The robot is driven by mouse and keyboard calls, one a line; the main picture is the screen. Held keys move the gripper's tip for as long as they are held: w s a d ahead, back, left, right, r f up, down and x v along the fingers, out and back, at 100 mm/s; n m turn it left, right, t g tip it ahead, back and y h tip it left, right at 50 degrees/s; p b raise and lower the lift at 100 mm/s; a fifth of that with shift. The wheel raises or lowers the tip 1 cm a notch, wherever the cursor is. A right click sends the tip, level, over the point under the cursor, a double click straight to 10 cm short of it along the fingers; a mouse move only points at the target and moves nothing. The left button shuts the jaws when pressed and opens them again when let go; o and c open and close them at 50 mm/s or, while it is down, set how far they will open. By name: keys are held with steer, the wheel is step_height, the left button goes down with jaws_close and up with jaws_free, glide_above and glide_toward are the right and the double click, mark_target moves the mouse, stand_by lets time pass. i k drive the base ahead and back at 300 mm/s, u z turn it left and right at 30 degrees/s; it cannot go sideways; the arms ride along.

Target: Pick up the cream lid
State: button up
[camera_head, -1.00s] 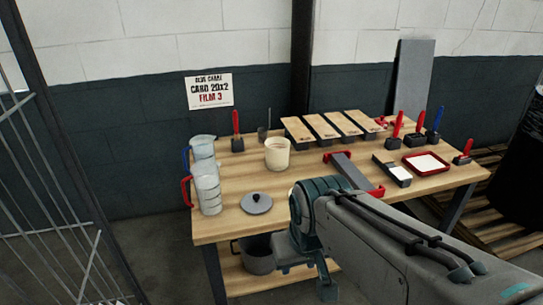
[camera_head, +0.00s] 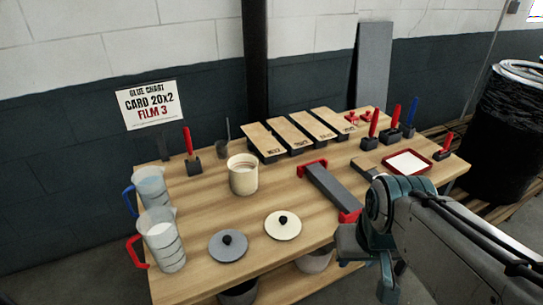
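The cream lid (camera_head: 283,228) is a flat round disc with a black knob. It lies on the wooden table (camera_head: 215,205) near the front edge, to the right of a similar grey lid (camera_head: 228,246). A cream pot (camera_head: 243,176) stands open behind the lids. My gripper (camera_head: 368,262) is to the right of the cream lid, at the table's front edge and apart from the lid. Its two fingers look spread with nothing between them. My arm hides part of the table's right front.
Two measuring jugs (camera_head: 160,240) with red and blue handles stand at the left. A grey bar with red ends (camera_head: 330,186) lies right of the cream lid. Boards (camera_head: 290,135), a red tray (camera_head: 407,162) and handled tools are behind. Pots sit on the lower shelf.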

mark_target(280, 226)
steer(key=u, duration=0.2)
steer(key=i, duration=0.9)
steer(key=u, duration=0.7)
steer(key=k, duration=1)
steer(key=u, duration=1)
steer(key=i, duration=0.65)
steer(key=z, duration=2.1)
